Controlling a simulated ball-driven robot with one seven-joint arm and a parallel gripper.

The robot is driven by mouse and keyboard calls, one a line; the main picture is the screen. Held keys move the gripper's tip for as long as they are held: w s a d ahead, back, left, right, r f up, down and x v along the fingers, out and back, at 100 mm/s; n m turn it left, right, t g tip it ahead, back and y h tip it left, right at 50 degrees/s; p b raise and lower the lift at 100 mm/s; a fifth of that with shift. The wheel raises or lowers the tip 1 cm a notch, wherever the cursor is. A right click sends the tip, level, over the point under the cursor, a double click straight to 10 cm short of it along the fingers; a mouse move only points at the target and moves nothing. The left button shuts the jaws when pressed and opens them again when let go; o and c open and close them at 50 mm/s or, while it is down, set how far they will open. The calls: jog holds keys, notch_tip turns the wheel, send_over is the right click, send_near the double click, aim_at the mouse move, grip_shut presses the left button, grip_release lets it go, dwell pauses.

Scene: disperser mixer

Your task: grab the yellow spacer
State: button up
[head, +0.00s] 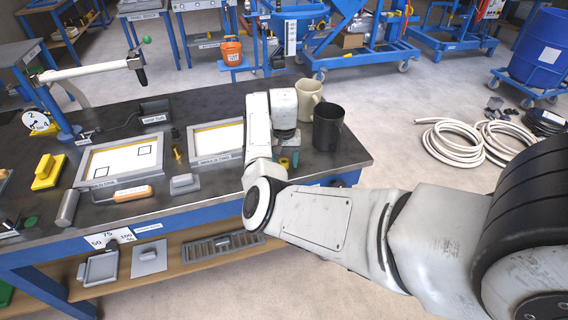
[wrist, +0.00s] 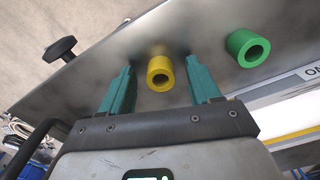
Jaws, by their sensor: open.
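The yellow spacer (wrist: 152,66) is a short ring with a dark hole, standing on the dark bench top in the wrist view. My gripper (wrist: 156,80) is open, with one teal finger on each side of the spacer. Gaps show between both fingers and the spacer, so I see no contact.
A black mug (head: 328,128) and a cream mug (head: 308,98) stand close beside my gripper. A framed tray (head: 216,126) lies to its left. The bench edge is near.

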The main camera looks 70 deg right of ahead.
jog(key=shift+f, duration=0.4)
jog(key=c, duration=1.1)
jog(key=shift+r, duration=0.15)
